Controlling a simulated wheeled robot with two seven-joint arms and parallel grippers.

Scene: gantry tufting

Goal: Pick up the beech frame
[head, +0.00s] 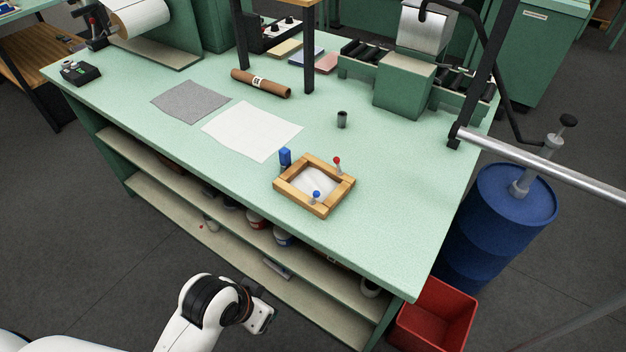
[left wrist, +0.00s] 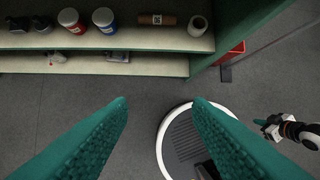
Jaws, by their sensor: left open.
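The beech frame (head: 297,201) is a square of light wood around a white sheet and lies on the green bench near its front edge. A red-knobbed lever stands at its back right side and a blue-knobbed one at its front. My left gripper (head: 264,316) is low in front of the bench, well apart from the frame. In the left wrist view it is open and empty (left wrist: 160,103), with teal ribbed fingers above the floor; the frame is out of that view. What looks like my right gripper (left wrist: 268,126) shows small at the right edge there, its jaw state unclear.
The bench (head: 385,215) has open shelves (head: 165,195) with bottles below. A blue bottle (head: 285,157) stands beside the frame's back left corner. A dark cup (head: 342,119), white sheet (head: 252,131) and brown roll (head: 261,84) lie farther back. A red bin (head: 435,318) and blue drum (head: 505,215) stand right.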

